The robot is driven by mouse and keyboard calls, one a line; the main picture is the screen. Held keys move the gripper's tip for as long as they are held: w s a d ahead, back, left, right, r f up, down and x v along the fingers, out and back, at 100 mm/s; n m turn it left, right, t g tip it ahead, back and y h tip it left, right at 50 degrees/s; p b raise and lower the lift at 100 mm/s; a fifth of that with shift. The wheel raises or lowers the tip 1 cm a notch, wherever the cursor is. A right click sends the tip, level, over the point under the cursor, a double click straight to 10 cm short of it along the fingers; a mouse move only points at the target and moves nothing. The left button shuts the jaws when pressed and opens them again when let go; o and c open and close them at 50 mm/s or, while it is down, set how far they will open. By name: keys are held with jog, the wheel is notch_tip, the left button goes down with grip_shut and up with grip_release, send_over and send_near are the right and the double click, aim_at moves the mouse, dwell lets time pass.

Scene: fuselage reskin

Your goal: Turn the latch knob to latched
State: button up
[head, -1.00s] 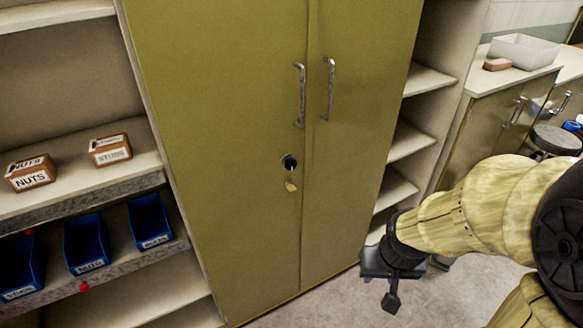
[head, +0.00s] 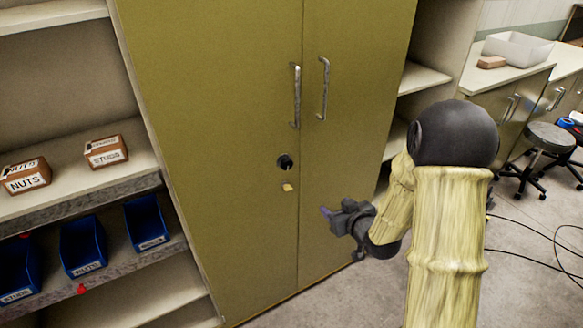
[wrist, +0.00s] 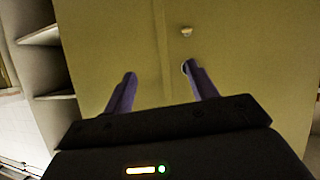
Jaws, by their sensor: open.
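The tall olive cabinet (head: 215,120) has two closed doors. On its left door, near the seam, is a dark round fitting (head: 285,162) with a small tan knob-like piece (head: 288,188) just below it. I cannot tell which is the latch knob or how it is turned. In the wrist view the tan piece (wrist: 186,31) shows above the round fitting (wrist: 184,68), which one finger partly hides. My gripper (head: 328,213) is open and empty, right of and lower than both in the head view, apart from them. Its two purple fingers (wrist: 160,73) point towards the doors.
Two upright metal handles (head: 296,95) (head: 323,88) stand out from the doors above the fitting. Shelves with labelled boxes (head: 105,151) and blue bins (head: 146,222) are at the left. A stool (head: 550,138) and cables lie at the right. The floor before the doors looks clear.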

jog(key=w+a+n+t+y, duration=0.1)
jog(key=a+t+y, duration=0.1)
jog(key=a+y, duration=0.15)
jog(key=t+y+p, duration=0.1)
jog(key=y+p, duration=0.1)
jog(key=p, duration=0.3)
send_near(288, 164)
jog(key=shift+h, duration=0.25)
jog(key=x, duration=0.8)
jog(key=shift+a, duration=0.2)
jog(key=shift+c, duration=0.3)
jog(key=c, duration=0.9)
